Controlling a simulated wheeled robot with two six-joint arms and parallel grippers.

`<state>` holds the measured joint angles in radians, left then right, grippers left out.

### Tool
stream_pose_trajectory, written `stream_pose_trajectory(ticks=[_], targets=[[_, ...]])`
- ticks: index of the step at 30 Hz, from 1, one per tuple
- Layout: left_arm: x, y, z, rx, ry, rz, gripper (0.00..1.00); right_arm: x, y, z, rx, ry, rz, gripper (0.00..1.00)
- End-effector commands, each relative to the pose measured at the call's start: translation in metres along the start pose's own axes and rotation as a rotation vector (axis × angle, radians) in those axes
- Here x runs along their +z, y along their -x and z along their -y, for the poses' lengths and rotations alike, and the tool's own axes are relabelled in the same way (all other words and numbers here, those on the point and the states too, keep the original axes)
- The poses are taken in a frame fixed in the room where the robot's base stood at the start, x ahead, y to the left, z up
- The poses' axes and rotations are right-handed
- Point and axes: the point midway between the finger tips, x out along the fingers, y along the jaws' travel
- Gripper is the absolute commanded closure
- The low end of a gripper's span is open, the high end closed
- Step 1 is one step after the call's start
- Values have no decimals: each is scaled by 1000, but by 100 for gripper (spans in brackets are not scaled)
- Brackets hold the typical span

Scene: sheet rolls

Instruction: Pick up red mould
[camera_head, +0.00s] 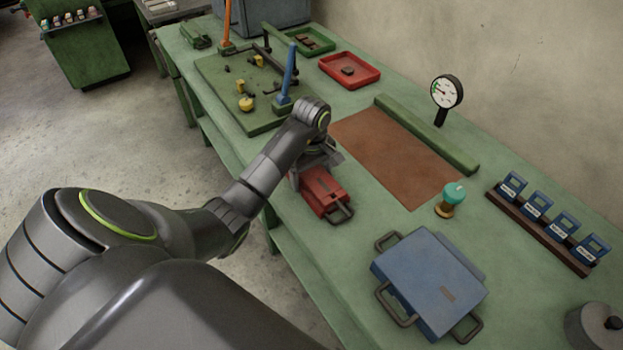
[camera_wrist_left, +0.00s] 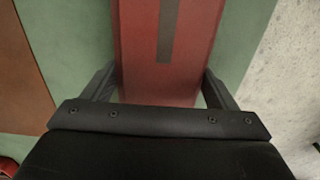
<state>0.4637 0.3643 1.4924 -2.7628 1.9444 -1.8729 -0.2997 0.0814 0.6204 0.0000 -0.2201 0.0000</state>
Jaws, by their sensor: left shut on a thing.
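The red mould (camera_head: 323,193) is a red block with a dark handle at its near end, close to the front edge of the green workbench. My left gripper (camera_head: 312,167) is over its far part and shut on it. In the left wrist view the red mould (camera_wrist_left: 145,40), with a dark slot along its top, lies between the two fingers of the left gripper (camera_wrist_left: 160,88). The far end of the mould is hidden under the gripper in the head view. I cannot tell whether it rests on the bench or is slightly raised. My right gripper is not in view.
A blue mould with handles (camera_head: 430,283) lies at the near right. A brown mat (camera_head: 395,153) lies beyond the gripper, with a green bar (camera_head: 428,133) behind it. A teal-topped stamp (camera_head: 451,198), a dial gauge (camera_head: 446,92) and a rack of blue tags (camera_head: 540,230) stand rightward.

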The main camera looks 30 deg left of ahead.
Motion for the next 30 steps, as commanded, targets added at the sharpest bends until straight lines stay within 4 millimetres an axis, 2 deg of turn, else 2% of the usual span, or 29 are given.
stream_pose_trajectory(ticks=[8,14,30], targets=[[-1,8,-2,7,-2,-4,87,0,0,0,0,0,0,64],[-1,27,-2,9,-3,-6,87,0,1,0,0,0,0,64],[-1,85,-2,6,-2,-3,87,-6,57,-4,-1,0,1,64]])
